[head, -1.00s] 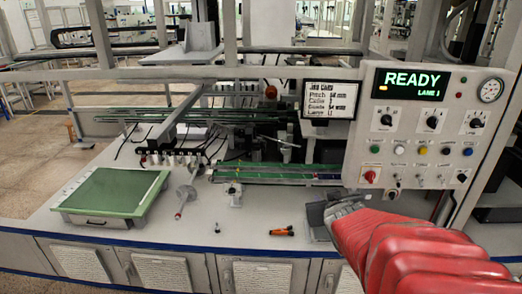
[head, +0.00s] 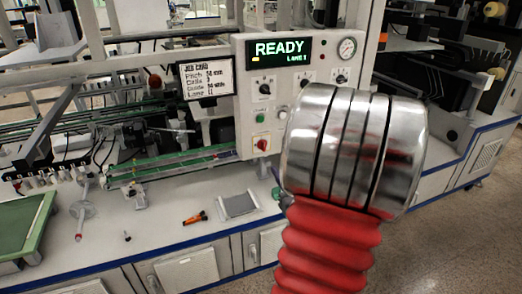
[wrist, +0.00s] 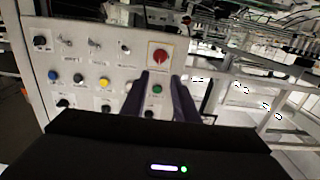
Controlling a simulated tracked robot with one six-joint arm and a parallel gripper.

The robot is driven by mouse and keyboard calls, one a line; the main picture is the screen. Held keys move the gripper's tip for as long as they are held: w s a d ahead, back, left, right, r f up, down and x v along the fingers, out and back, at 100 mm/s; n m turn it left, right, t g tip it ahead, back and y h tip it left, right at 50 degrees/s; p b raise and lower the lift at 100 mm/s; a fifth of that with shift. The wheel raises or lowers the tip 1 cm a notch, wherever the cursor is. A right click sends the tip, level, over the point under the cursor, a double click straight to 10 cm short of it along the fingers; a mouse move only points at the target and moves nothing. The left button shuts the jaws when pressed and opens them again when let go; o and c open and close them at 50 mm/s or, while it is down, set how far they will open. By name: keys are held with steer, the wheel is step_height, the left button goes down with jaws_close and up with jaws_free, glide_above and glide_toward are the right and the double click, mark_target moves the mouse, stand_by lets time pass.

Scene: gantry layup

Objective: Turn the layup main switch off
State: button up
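The layup control panel (head: 246,75) shows a lit green READY display (head: 281,50). A red rotary knob (head: 262,144), which looks like the main switch, sits at its lower left corner. In the wrist view, which is turned upside down, the red knob (wrist: 160,56) shows on its square plate, beyond my fingertips. My gripper (wrist: 160,82) is open, with its two dark fingers apart and nothing visible held. A green button (wrist: 157,89) shows between the fingers.
Several coloured buttons (wrist: 79,78) and selector knobs share the panel. A job card screen (head: 207,77) stands left of it. An orange-handled tool (head: 195,218) and a grey tray (head: 238,205) lie on the bench below. A green board (head: 38,220) is at far left.

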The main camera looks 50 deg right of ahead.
mark_target(263, 146)
stand_by(0.4)
steer(key=x, duration=1.3)
steer(key=shift+w+d, duration=0.15)
steer(key=shift+w, duration=0.15)
jaws_close()
steer(key=shift+a, duration=0.35)
steer(key=shift+d, duration=0.15)
